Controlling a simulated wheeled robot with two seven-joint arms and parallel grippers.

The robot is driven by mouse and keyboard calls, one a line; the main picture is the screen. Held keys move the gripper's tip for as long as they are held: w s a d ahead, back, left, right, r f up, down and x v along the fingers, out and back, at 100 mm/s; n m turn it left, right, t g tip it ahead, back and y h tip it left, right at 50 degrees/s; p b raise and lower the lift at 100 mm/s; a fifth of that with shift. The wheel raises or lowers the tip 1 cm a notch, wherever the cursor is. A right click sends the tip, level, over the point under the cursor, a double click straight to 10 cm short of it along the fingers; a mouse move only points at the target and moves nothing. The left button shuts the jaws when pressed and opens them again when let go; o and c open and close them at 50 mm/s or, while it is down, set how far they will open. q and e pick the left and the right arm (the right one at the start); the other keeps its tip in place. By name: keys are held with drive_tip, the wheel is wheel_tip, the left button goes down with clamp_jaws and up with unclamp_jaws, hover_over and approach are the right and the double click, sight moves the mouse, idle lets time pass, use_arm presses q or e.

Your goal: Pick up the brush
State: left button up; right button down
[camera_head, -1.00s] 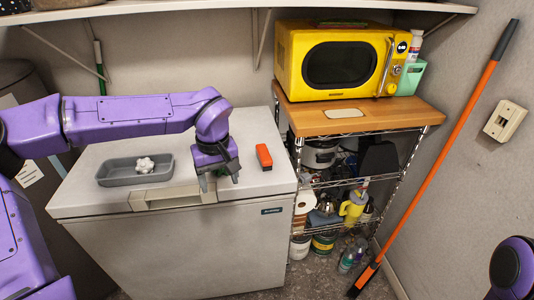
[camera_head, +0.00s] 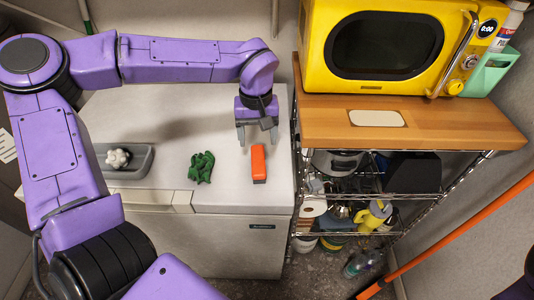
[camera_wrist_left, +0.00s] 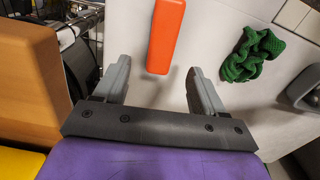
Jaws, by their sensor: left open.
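An orange block-shaped object (camera_head: 258,163), which looks like the brush, lies on the white chest lid near its right edge. It also shows in the left wrist view (camera_wrist_left: 165,35), at the top centre. Its underside is hidden, and I see no bristles. My left gripper (camera_head: 257,146) is open and empty, pointing down, just behind and above the orange object. In the left wrist view, the two grey fingers (camera_wrist_left: 157,88) stand wide apart, with the near end of the orange object in line with the space between them. My right gripper is not in view.
A green crumpled cloth (camera_head: 201,167) lies left of the orange object. A grey tray (camera_head: 138,172) with a white lumpy item (camera_head: 118,158) is farther left. Right of the lid stands a wire shelf with a wooden top (camera_head: 330,128) and a yellow microwave (camera_head: 318,60).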

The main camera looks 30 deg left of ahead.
sight(258, 158)
use_arm(q)
drive_tip(key=s+f, duration=0.2)
drive_tip(key=f, duration=0.1)
drive_tip(key=shift+d, duration=0.1)
drive_tip(key=f, duration=0.1)
drive_tip(key=w+f, duration=0.1)
drive_tip(key=f, duration=0.2)
drive_tip(key=shift+w+d+f+p, duration=0.15)
drive_tip(key=shift+d+f+p, duration=0.15)
drive_tip(key=shift+f, duration=0.1)
drive_tip(key=shift+a+f, duration=0.1)
drive_tip(key=shift+s, duration=0.35)
drive_tip(key=shift+w, duration=0.15)
drive_tip(key=c, duration=1.1)
drive_tip(key=shift+o, duration=0.2)
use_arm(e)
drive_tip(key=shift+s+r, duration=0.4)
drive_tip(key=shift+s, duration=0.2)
use_arm(q)
drive_tip(key=shift+r, duration=0.2)
